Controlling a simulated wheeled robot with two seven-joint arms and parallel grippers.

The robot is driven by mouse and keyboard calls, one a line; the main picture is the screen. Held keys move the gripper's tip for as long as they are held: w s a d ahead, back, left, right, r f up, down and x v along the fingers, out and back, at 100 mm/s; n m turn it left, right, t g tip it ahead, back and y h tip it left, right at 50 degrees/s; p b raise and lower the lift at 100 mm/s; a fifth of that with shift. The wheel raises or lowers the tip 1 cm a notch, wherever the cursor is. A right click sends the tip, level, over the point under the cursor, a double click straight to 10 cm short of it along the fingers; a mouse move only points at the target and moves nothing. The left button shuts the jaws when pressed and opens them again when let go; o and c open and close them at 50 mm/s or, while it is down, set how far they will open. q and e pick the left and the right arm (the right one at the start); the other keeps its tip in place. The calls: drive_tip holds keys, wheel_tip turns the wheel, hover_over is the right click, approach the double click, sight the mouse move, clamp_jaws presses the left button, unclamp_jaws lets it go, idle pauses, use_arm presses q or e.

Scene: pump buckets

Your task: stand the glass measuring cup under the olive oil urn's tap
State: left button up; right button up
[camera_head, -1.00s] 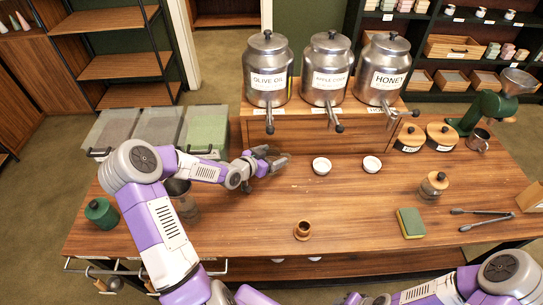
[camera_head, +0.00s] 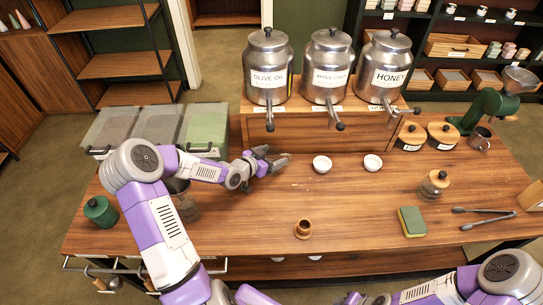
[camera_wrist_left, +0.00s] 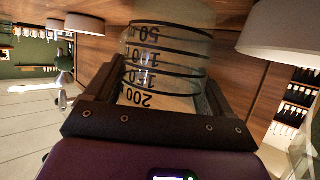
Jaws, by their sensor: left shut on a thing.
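The olive oil urn (camera_head: 268,70) is a labelled silver urn on the wooden stand. Its tap (camera_head: 270,124) points down over the stand's front. My left gripper (camera_head: 270,162) is low over the table just in front of the stand, below the tap in the picture. In the left wrist view it is shut on the glass measuring cup (camera_wrist_left: 168,62), a clear cup with black rings and numbers. In the head view the cup is hard to make out among the fingers. I cannot tell whether its base touches the table. My right gripper is out of view.
Two more urns, apple cider (camera_head: 328,70) and honey (camera_head: 386,70), stand on the wooden stand (camera_head: 310,133). Small white bowls (camera_head: 322,163) (camera_head: 372,162) sit right of the gripper.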

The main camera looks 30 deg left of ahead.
use_arm(q)
drive_tip(key=o, duration=1)
wheel_tip(320, 180, up, 10)
drive_tip(key=p, duration=0.3)
drive_tip(key=shift+r, duration=0.15)
